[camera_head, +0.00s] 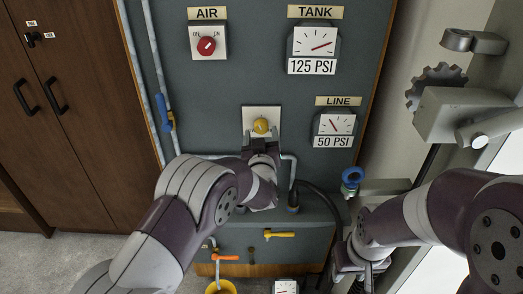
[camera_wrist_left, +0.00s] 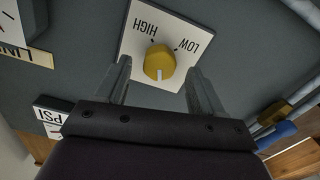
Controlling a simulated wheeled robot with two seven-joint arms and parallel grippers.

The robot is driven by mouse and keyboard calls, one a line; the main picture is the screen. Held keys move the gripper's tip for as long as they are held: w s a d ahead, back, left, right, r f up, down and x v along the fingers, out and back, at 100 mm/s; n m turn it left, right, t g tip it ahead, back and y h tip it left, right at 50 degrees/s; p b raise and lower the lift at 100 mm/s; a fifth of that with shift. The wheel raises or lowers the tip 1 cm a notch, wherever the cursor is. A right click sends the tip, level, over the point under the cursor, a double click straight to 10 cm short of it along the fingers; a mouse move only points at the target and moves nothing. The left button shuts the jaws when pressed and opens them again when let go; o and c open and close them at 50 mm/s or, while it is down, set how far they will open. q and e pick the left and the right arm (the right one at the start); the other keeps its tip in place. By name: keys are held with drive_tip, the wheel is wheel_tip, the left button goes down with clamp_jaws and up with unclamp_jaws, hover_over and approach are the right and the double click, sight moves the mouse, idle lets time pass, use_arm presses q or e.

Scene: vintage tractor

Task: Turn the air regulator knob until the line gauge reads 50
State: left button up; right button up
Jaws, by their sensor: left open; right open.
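The yellow regulator knob (camera_head: 261,126) sits on a white plate on the grey panel. In the left wrist view the knob (camera_wrist_left: 159,63) shows a white pointer mark, and its plate reads HIGH and LOW. The line gauge (camera_head: 334,127) reads 50 PSI on its label. My left gripper (camera_wrist_left: 158,85) is open, its fingers on either side of and short of the knob, apart from it. In the head view my left gripper (camera_head: 260,146) is just below the knob. My right gripper (camera_head: 362,262) is low at the right, away from the knob, and open.
The tank gauge (camera_head: 312,43) reads 125 PSI. The red air switch (camera_head: 207,46) points toward ON. A blue-handled pipe valve (camera_head: 163,113), a yellow lever (camera_head: 279,234) and an orange lever (camera_head: 225,257) are nearby. A blue ring fitting (camera_head: 352,177) stands near my right arm.

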use_arm(q)
drive_tip(key=s+b, duration=0.2)
drive_tip(key=s, duration=0.8)
drive_tip(key=shift+s, duration=0.15)
